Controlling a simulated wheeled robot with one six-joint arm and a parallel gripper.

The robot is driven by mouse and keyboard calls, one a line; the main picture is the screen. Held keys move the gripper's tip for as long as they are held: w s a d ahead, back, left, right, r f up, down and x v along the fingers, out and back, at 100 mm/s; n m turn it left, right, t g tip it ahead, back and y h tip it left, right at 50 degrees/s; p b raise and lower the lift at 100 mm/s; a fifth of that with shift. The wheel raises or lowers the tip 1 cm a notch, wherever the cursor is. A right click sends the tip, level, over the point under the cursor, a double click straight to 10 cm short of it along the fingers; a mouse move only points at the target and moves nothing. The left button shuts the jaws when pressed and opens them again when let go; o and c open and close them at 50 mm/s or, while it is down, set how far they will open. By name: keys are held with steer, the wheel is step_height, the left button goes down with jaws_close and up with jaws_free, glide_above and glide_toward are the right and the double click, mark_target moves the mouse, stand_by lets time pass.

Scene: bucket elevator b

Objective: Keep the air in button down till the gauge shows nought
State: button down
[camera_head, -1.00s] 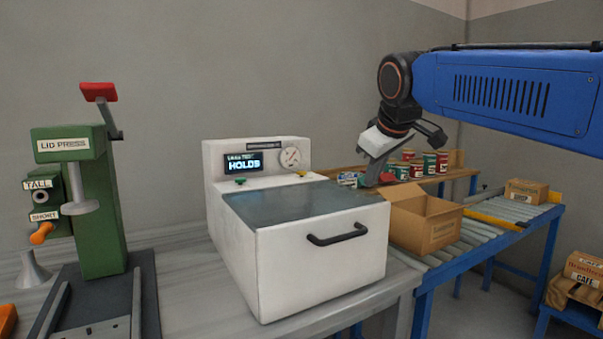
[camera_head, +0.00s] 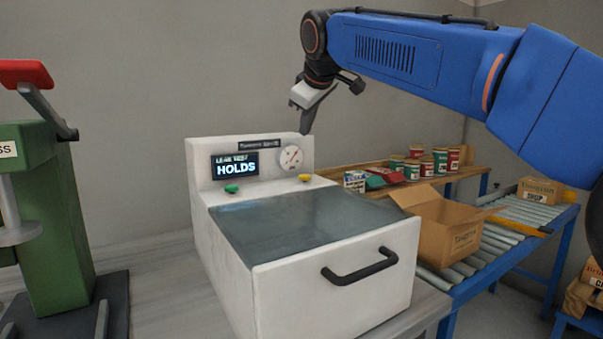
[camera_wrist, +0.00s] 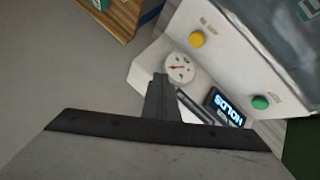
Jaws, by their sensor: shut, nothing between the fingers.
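The white leak test machine (camera_head: 230,255) stands on the bench with its dark glassy lid down. Its display (camera_head: 235,167) reads HOLDS. A round gauge (camera_head: 291,157) with a red needle is right of the display; its reading is too small to tell. A green button (camera_head: 232,189) sits under the display and a yellow button (camera_head: 305,178) under the gauge; their labels cannot be read. The wrist view also shows the yellow button (camera_wrist: 197,39), green button (camera_wrist: 260,102) and gauge (camera_wrist: 178,68). My gripper (camera_head: 304,130) is shut and empty, pointing down above the gauge, apart from both buttons.
A green lever press (camera_head: 60,200) stands at the left. An open cardboard box (camera_head: 440,235) sits on rollers right of the machine. Several cans (camera_head: 440,160) stand on a wooden shelf behind. The space above the lid is clear.

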mark_target(306, 177)
stand_by(0.3)
steer(key=shift+f, duration=4.4)
steer(key=shift+f, duration=0.15)
steer(key=shift+f, duration=0.25)
steer(key=shift+f, duration=0.55)
steer(key=shift+r, duration=0.15)
stand_by(1.4)
steer(key=shift+r, duration=0.85)
steer(key=shift+r, duration=0.1)
